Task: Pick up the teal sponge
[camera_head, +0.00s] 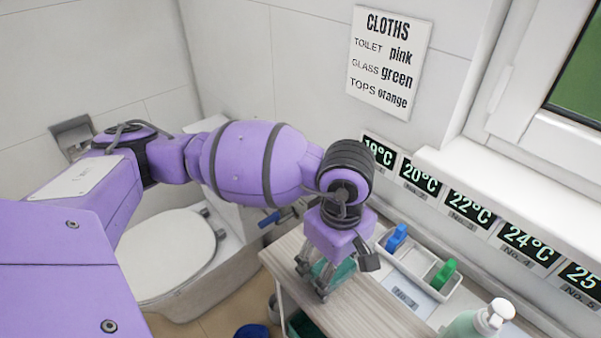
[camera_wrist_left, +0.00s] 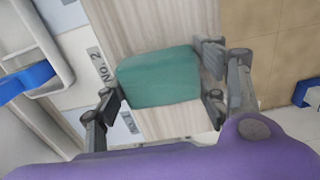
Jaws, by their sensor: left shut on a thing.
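The teal sponge (camera_head: 341,272) is at the left part of the pale wooden cart top (camera_head: 366,312), partly hidden by my left gripper. It also shows in the left wrist view (camera_wrist_left: 158,78) as a rounded teal block between the two fingers. My left gripper (camera_head: 318,280) points down and is shut on the sponge; it also shows in the left wrist view (camera_wrist_left: 160,92). I cannot tell whether the sponge touches the cart top. My right gripper is not in view.
A white tray (camera_head: 408,268) at the cart's back holds a blue item (camera_head: 397,238) and a green item (camera_head: 443,274). A pump bottle (camera_head: 482,321) stands at the right. The toilet (camera_head: 165,252) is left of the cart. A windowsill (camera_head: 520,195) juts out at right.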

